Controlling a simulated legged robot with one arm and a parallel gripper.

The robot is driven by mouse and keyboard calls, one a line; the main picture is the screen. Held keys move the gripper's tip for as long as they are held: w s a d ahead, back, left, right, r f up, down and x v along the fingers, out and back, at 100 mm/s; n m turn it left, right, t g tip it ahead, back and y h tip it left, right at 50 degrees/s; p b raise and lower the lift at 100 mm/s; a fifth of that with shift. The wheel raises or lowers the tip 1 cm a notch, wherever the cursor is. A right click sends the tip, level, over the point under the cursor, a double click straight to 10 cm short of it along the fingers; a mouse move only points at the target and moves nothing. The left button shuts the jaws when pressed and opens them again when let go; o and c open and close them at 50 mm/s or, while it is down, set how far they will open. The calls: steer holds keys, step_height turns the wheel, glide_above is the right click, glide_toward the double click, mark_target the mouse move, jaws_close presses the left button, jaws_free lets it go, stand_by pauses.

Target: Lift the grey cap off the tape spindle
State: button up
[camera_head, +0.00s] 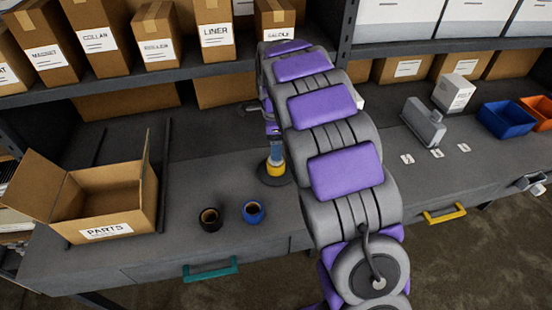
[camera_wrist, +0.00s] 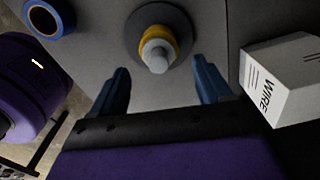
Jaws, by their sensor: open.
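The tape spindle stands upright on a dark round base (camera_head: 273,174) on the grey bench, with a yellow tape roll (camera_head: 276,167) around it. In the wrist view the grey cap (camera_wrist: 156,55) sits on top of the spindle, above the yellow tape roll (camera_wrist: 158,34) and the dark base (camera_wrist: 186,34). My gripper (camera_wrist: 162,82) is open and empty, its two blue fingers apart to the left and right of the cap in the picture. Neither finger visibly touches the cap. In the head view my arm hides much of the gripper.
A blue tape roll (camera_head: 253,212) and a dark roll (camera_head: 210,220) lie left of the spindle. An open PARTS carton (camera_head: 105,208) stands further left. A white WIRE box (camera_wrist: 284,82) is close right in the wrist view. A shelf of cartons (camera_head: 215,69) runs behind.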

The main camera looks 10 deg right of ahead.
steer(key=f, duration=0.1)
steer(key=a+f, duration=0.1)
steer(key=f+b, duration=0.1)
steer(key=shift+s+a, duration=0.15)
steer(key=shift+a, duration=0.1)
steer(key=shift+d+f, duration=0.75)
steer(key=shift+d, duration=0.55)
steer(key=shift+c, duration=0.4)
steer(key=shift+a, duration=1)
steer(key=c, duration=0.6)
steer(key=shift+d, duration=0.25)
steer(key=c, duration=0.3)
steer(key=shift+d+r, duration=0.1)
steer(key=shift+d, duration=0.45)
steer(key=shift+c, duration=0.6)
